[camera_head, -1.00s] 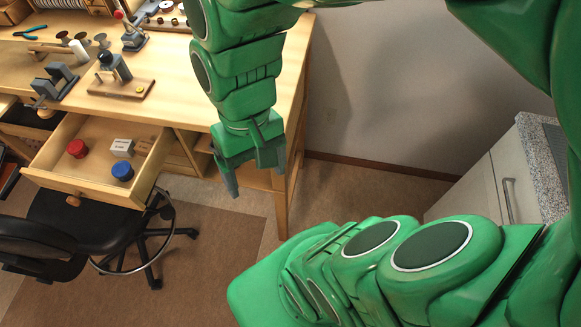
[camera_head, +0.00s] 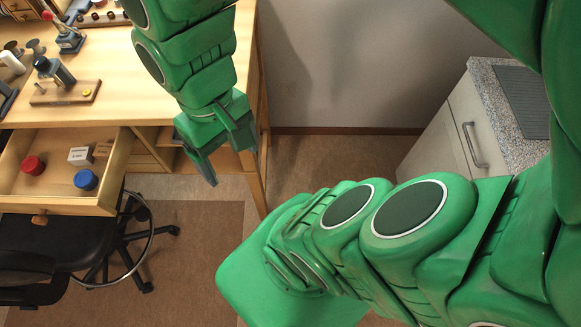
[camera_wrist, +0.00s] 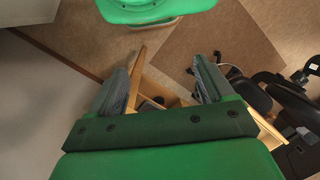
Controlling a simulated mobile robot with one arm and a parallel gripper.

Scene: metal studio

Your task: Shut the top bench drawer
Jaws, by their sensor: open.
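The top bench drawer (camera_head: 64,203) is pulled out from the wooden bench (camera_head: 110,100) at the left of the head view. It has a round wooden knob (camera_head: 40,219) on its front. Inside lie a red-lidded jar (camera_head: 33,165), a blue-lidded jar (camera_head: 86,180) and small boxes (camera_head: 81,156). My gripper (camera_head: 228,165) is open and empty, pointing down to the right of the drawer, apart from it, near the bench's right front corner. In the wrist view my gripper (camera_wrist: 157,80) has its fingers spread, with bench wood between and below them.
A black chair (camera_head: 60,255) with a foot ring stands under and in front of the drawer. A vise-like tool on a wooden base (camera_head: 65,92) sits on the bench. A grey cabinet (camera_head: 455,135) stands at the right.

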